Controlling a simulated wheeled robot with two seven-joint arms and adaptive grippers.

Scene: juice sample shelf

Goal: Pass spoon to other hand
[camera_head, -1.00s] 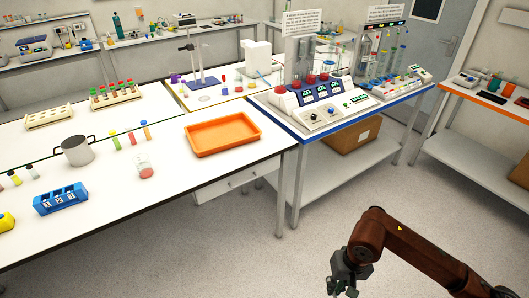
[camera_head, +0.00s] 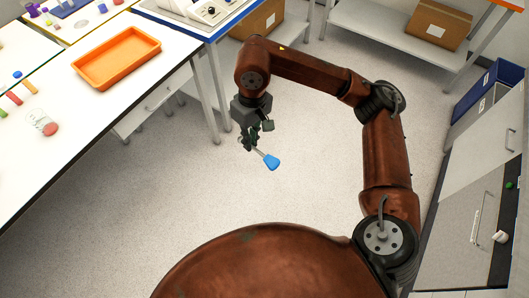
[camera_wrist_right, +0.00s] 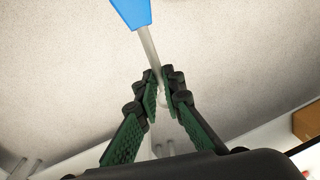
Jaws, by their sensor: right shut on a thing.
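The spoon (camera_head: 271,161) has a blue end and a thin pale shaft. In the head view it sticks out to the lower right from my right gripper (camera_head: 250,143). In the right wrist view the spoon's blue end (camera_wrist_right: 132,12) is at the top, and its shaft runs down between the fingers of my right gripper (camera_wrist_right: 160,90). The right gripper is shut on the shaft, above open floor and to the right of the white table. The spoon's other end is partly hidden between the fingers. My left gripper is not in view.
The white table (camera_head: 95,115) at the left carries an orange tray (camera_head: 117,57) and a beaker (camera_head: 42,122) with red content. Cardboard boxes (camera_head: 440,24) stand on lower shelves at the back. A grey cabinet (camera_head: 450,235) is at the right. The floor around the gripper is clear.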

